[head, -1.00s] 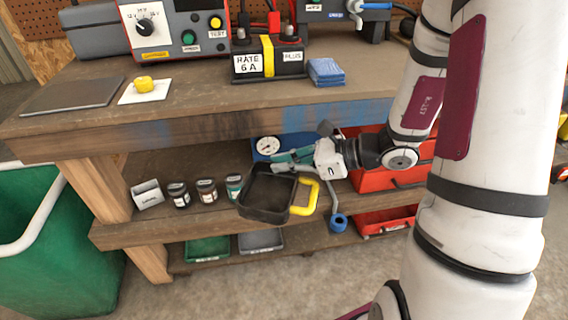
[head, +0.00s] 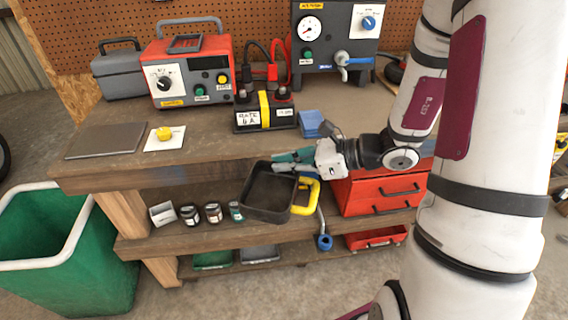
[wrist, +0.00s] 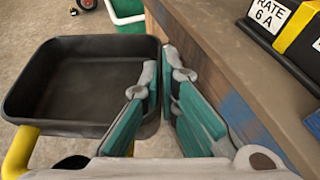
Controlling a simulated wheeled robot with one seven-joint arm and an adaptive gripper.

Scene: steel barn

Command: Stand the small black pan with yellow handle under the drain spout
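The black pan (head: 268,194) with its yellow handle (head: 306,196) hangs in the air in front of the bench, near its front edge, looking roughly level. In the wrist view the pan (wrist: 80,85) is left of my fingers and looks empty. My gripper (head: 285,163) has its teal fingertips at the pan's rim; in the wrist view the fingertips (wrist: 166,62) are close together on the rim at its right side. A grey spout with a blue lever (head: 345,62) sticks out of the gauge box (head: 320,50) at the back of the bench.
On the bench top (head: 205,155) stand a red tester (head: 190,70), a RATE 6 A block (head: 262,113), blue cloths (head: 312,124) and a yellow lump on a white card (head: 164,134). Red drawers (head: 380,188) and jars (head: 212,212) are below. A green bin (head: 70,245) stands left.

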